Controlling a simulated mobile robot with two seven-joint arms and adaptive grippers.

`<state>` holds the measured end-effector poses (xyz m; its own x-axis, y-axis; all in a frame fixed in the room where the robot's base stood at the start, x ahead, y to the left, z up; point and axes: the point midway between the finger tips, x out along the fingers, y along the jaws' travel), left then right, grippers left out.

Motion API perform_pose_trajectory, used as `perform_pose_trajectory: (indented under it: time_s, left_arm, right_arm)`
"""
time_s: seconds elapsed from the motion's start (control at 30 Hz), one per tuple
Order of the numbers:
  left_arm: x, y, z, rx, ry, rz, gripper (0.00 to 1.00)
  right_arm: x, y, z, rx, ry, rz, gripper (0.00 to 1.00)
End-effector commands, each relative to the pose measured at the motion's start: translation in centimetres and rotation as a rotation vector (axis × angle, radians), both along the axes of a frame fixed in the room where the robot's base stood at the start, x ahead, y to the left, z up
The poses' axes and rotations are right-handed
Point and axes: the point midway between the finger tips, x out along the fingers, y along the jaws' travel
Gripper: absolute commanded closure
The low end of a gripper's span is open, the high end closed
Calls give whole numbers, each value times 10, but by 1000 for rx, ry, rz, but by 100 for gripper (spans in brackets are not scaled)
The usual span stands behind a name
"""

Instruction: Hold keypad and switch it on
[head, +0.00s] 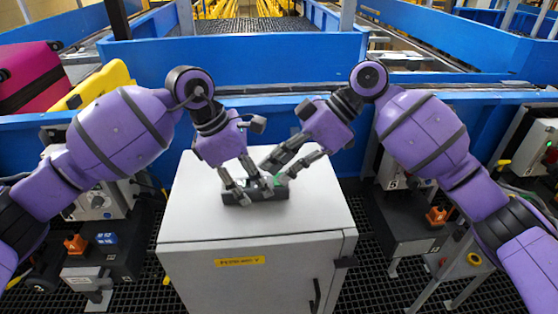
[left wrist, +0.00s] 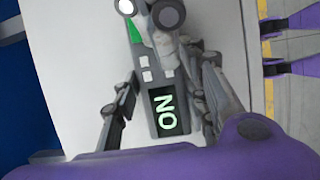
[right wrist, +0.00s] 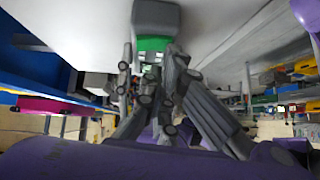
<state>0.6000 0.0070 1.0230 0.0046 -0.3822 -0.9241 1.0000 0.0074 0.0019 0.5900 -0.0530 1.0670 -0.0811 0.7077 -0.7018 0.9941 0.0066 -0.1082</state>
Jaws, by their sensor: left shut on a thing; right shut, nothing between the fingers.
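The keypad (head: 268,192) is a dark grey block lying on top of the white cabinet. In the left wrist view the keypad (left wrist: 152,72) has a lit display (left wrist: 167,112) reading "ON" in green, pale buttons, and a green part (left wrist: 135,32) at its far end. My left gripper (head: 247,192) is shut on the keypad, with a finger along each side. My right gripper (head: 280,168) is shut and empty, its tips at the keypad's green end. In the right wrist view the green part (right wrist: 153,44) is just beyond the fingertips; whether they touch cannot be told.
The white cabinet (head: 255,262) has a yellow label and a dark handle on its front. A blue conveyor frame (head: 240,60) runs behind it. A magenta suitcase (head: 28,80) is at the left. Control boxes stand on both sides. The cabinet top around the keypad is clear.

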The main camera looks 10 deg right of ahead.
Motion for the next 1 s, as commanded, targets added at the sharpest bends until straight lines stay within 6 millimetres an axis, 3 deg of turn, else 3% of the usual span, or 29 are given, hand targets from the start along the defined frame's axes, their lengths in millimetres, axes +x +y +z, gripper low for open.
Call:
perform_pose_trajectory:
  time_s: [0.6, 1.0]
  left_arm:
    - [-1, 0, 0, 0, 1, -3, 98]
    - [-1, -1, 0, -1, 2, -4, 98]
  right_arm:
    - [16, 0, 0, -2, 1, -2, 100]
    - [17, 0, 4, -4, 1, -2, 100]
